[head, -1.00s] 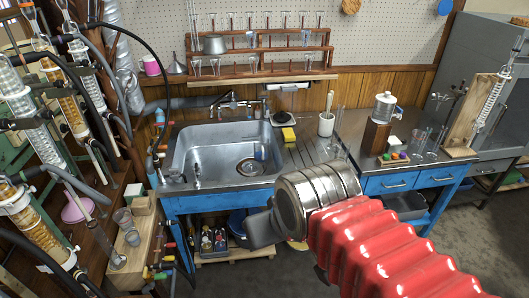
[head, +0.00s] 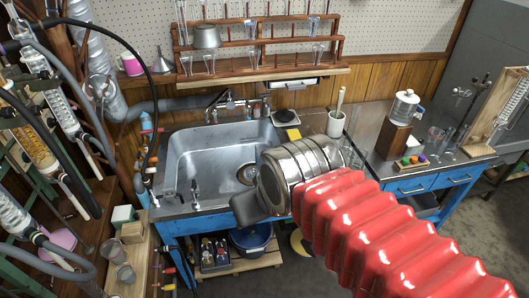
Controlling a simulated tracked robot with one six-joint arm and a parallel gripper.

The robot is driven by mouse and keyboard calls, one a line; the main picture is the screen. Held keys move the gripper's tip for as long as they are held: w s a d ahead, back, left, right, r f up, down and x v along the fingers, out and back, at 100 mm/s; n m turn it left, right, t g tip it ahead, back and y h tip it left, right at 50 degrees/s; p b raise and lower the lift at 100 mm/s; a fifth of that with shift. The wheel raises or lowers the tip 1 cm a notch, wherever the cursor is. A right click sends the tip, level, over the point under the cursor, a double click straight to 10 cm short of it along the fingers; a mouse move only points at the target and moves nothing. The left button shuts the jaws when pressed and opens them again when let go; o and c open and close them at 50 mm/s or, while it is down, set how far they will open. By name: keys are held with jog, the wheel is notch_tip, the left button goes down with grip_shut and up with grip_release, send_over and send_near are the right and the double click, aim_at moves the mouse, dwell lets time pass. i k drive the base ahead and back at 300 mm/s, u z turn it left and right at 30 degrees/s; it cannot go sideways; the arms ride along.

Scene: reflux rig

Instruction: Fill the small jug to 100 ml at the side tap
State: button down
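The metal sink (head: 200,160) is in the middle of the head view. A small side tap (head: 194,190) stands on its front left rim, and a larger tap (head: 230,104) is at its back edge. I cannot tell which vessel is the small jug. My gripper (head: 248,207) is over the sink's front right edge, right of the side tap. Mostly its dark side shows, so its opening and anything in it are hidden.
A wooden rack (head: 262,45) of glassware is behind the sink. Tall glass columns and hoses (head: 60,115) crowd the left. A clear dispenser (head: 406,106) and glassware (head: 436,140) stand on the right counter. A blue bowl (head: 252,237) is under the sink.

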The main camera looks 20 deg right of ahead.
aim_at(262, 143)
jog(key=u, duration=0.05)
jog(key=i, duration=0.85)
